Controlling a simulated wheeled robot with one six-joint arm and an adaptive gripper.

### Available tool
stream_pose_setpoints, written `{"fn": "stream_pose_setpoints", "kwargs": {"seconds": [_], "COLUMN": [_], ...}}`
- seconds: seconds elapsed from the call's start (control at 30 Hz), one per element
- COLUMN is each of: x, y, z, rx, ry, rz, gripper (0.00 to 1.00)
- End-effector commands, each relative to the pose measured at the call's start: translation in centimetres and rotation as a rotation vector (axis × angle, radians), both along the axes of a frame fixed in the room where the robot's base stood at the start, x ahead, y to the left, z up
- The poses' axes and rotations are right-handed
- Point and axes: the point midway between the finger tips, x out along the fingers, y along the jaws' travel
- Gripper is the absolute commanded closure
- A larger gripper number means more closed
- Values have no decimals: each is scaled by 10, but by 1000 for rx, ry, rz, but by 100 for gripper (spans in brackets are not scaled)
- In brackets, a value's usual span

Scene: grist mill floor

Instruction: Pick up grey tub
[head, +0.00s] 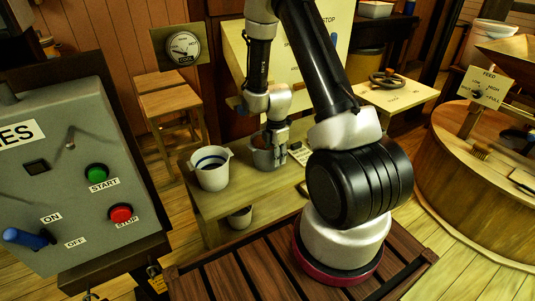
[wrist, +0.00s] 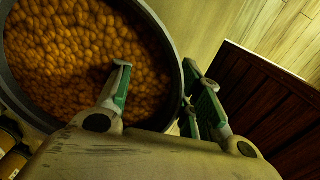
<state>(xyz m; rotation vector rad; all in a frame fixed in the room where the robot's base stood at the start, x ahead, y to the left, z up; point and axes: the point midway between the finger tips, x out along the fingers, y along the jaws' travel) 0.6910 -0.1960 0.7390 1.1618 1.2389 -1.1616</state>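The grey tub (head: 266,158) stands on the wooden bench, partly hidden by my gripper (head: 276,138) in the head view. In the wrist view the grey tub (wrist: 176,62) is round and dark-rimmed, filled with small orange-brown pieces. My gripper (wrist: 163,82) straddles its rim, with one green-padded finger over the contents inside and the other outside the wall. A gap shows between the inner finger and the wall, so the fingers are open. The outer finger is close to the wall; I cannot tell whether it touches.
A white tub with a blue band (head: 211,169) stands left of the grey tub on the bench (head: 232,199). Another pail (head: 240,217) sits below. A control box (head: 75,185) is at left, a round wooden mill housing (head: 475,185) at right.

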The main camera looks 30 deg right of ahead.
Motion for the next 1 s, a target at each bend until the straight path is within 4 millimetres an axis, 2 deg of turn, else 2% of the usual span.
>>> {"fn": "stream_pose_setpoints", "kwargs": {"seconds": [0.03,0.2,0.23,0.77,1.0], "x": [0,0,0,-1,4], "y": [0,0,0,0,8], "z": [0,0,0,0,5], "rx": [0,0,0,1,1], "ry": [0,0,0,4,4], "rz": [0,0,0,-1,-2], "gripper": [67,98,100,100,100]}}
